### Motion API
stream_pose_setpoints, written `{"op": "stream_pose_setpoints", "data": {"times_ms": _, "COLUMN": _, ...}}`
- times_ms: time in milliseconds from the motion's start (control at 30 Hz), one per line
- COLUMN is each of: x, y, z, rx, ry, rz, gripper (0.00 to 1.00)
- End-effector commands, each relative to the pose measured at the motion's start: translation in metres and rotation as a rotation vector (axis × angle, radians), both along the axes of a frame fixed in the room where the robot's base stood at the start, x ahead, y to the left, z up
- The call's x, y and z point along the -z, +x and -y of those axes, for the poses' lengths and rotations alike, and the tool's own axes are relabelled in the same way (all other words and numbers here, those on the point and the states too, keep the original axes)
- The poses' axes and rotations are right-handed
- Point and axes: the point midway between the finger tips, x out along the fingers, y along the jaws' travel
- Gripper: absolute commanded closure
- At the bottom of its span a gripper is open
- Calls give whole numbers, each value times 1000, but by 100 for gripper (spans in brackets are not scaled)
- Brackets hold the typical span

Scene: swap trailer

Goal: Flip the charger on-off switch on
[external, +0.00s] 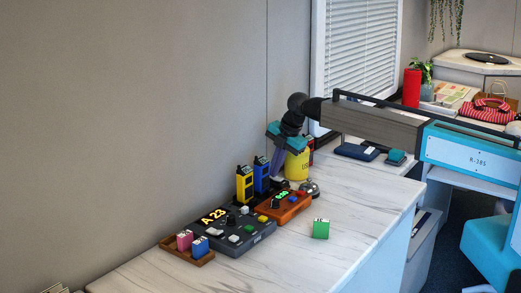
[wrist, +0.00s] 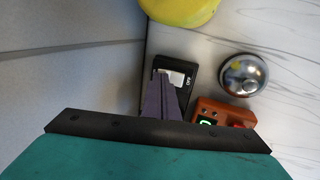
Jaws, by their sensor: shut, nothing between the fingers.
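A small black switch box (wrist: 187,65) with a white rocker and an "OFF" label lies on the counter by the wall in the wrist view. My gripper (wrist: 164,76) is shut and empty, its purple fingers pointing down over the rocker and covering part of it. Whether the tips touch the rocker I cannot tell. In the external view my gripper (external: 276,178) is low behind the blue radio, in front of the yellow container, and the switch box is hidden. A dark grey unit (external: 237,236) with an "A 23" display and an orange unit (external: 288,207) with a green display stand nearby.
A yellow container (external: 297,165) and a silver bell (external: 309,188) stand close to my gripper. Yellow (external: 244,184) and blue (external: 261,176) radios stand upright at the grey unit. A green block (external: 321,229) lies on the counter, which is otherwise clear to the right.

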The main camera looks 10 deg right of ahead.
Motion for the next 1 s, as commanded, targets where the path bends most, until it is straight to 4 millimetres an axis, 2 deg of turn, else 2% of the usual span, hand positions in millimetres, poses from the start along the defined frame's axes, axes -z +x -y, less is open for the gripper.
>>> {"op": "stream_pose_setpoints", "data": {"times_ms": 267, "x": 2, "y": 4, "z": -4, "rx": 0, "ry": -34, "rz": -34, "gripper": 100}}
{"op": "stream_pose_setpoints", "data": {"times_ms": 1000, "x": 3, "y": -8, "z": 8, "rx": 0, "ry": -34, "rz": -34, "gripper": 100}}
